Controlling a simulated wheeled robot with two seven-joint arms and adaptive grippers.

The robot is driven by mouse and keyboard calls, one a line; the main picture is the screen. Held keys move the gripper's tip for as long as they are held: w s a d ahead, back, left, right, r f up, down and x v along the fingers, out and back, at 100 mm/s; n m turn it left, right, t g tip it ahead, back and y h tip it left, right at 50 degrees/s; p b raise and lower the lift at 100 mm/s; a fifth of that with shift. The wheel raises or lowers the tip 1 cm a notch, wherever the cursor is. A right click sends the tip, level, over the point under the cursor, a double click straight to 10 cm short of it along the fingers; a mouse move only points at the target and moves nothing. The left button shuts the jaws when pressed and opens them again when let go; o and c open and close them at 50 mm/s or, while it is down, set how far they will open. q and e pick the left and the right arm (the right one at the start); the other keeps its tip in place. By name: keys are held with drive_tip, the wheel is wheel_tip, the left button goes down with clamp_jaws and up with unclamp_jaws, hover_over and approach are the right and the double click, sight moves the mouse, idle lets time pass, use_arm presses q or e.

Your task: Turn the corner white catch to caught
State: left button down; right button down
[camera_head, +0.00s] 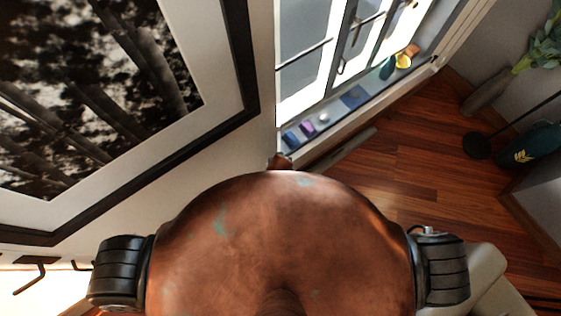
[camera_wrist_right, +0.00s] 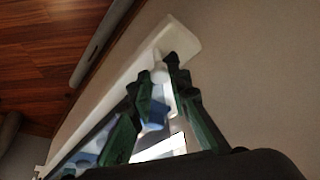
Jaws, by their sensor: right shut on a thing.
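In the right wrist view my right gripper (camera_wrist_right: 158,80) reaches with its dark green fingers toward the corner end of a long white sill or frame (camera_wrist_right: 178,40). A small white rounded piece, which looks like the white catch (camera_wrist_right: 160,68), sits between the fingertips, and the gripper is shut on it. The fingers partly hide it, so its turned angle is unclear. In the head view the catch cannot be made out and neither gripper shows. The lower middle of that view is blocked.
The head view shows a bright window (camera_head: 305,60) with dark bars and a sill holding purple (camera_head: 308,128) and blue (camera_head: 353,97) items and a yellow cup (camera_head: 403,61). A black-framed picture (camera_head: 245,60) hangs left. Wooden floor (camera_head: 430,150) and a plant (camera_head: 540,45) are right.

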drive_tip(key=shift+m+h, duration=0.3)
drive_tip(key=shift+m, duration=0.7)
drive_tip(key=c, duration=1.8)
unclamp_jaws()
